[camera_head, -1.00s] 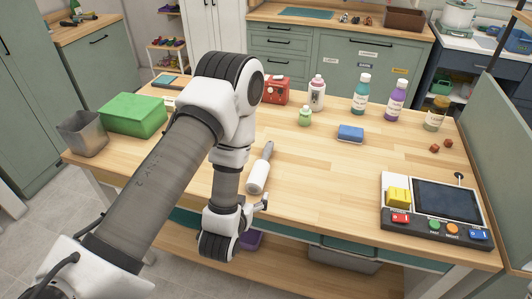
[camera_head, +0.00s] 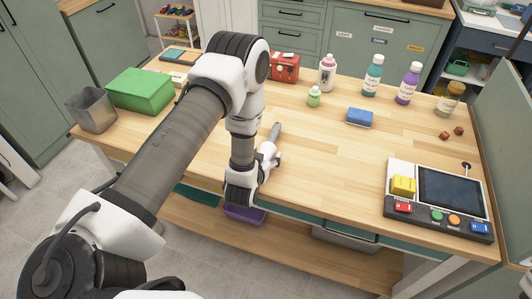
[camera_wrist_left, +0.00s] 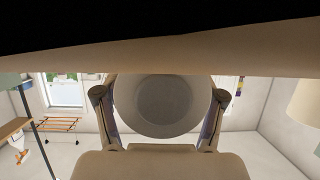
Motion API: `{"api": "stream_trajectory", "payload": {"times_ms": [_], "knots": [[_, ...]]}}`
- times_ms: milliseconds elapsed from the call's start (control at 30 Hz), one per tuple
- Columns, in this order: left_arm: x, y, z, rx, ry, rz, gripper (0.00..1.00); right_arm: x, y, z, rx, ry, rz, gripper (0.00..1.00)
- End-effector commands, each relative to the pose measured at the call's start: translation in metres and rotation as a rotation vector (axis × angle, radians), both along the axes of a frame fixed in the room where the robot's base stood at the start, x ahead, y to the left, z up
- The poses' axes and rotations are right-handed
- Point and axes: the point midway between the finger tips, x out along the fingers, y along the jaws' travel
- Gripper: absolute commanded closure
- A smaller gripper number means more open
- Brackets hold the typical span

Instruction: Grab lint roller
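The lint roller lies on the wooden table in the head view, its grey handle (camera_head: 274,132) pointing away from me. Its white roll is mostly hidden by my left gripper (camera_head: 268,160), which is low at the table's front edge. In the left wrist view, my left gripper's fingers (camera_wrist_left: 160,100) are spread on both sides of a round grey face (camera_wrist_left: 162,106), apparently the roller's end. I cannot tell whether the fingers touch it. My right gripper is not in view.
A green box (camera_head: 140,90) and a grey bin (camera_head: 93,110) stand at the left. A button panel (camera_head: 438,200) is at the right. The table's middle is clear.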

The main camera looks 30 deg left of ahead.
Motion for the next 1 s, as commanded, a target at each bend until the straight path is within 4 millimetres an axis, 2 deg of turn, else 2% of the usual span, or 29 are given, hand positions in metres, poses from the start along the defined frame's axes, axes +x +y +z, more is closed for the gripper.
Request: {"api": "stream_trajectory", "payload": {"times_ms": [33, 100, 533, 833, 867, 1000], "knots": [[0.0, 0.0, 0.0, 0.0, 0.0, 0.0, 0.6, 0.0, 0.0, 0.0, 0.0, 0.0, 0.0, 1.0], [0.0, 0.0, 0.0, 0.0, 0.0, 0.0, 0.85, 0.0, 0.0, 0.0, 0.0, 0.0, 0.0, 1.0], [0.0, 0.0, 0.003, -0.001, 0.001, 0.0, 0.85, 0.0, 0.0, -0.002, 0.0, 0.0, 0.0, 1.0], [0.0, 0.0, 0.032, -0.001, -0.003, 0.001, 0.85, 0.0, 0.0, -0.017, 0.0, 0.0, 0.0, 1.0], [-0.001, 0.0, 0.035, -0.002, -0.003, 0.002, 0.85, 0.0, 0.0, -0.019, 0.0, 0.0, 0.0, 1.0], [-0.034, 0.008, 0.034, -0.004, 0.003, 0.004, 0.85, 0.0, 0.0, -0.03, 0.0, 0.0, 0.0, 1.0]]}}
